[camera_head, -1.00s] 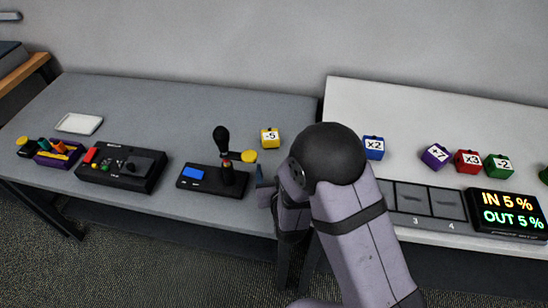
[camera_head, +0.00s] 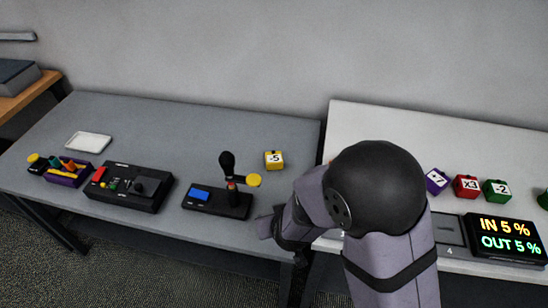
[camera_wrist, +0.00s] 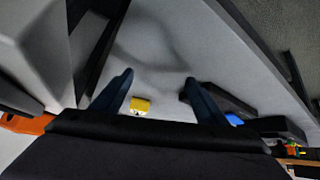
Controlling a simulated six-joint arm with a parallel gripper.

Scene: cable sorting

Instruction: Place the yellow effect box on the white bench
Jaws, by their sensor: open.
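The yellow effect box (camera_head: 274,160), marked -5, sits upright on the grey bench (camera_head: 290,118), near its right end. The white bench (camera_head: 350,116) stands to the right of the grey one. In the wrist view the yellow box (camera_wrist: 140,105) lies beyond and between my two fingers, nearer the left one, and apart from both. My gripper (camera_wrist: 160,80) is open and empty, with its fingers spread. In the head view my arm covers the gripper's tips and part of the white bench.
A black device with a stick and blue screen (camera_head: 217,200) stands left of the yellow box. Purple (camera_head: 436,181), red (camera_head: 466,187) and green (camera_head: 496,191) boxes and a display (camera_head: 504,238) are on the white bench. A control box (camera_head: 130,186) and white tray (camera_head: 89,142) stand further left.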

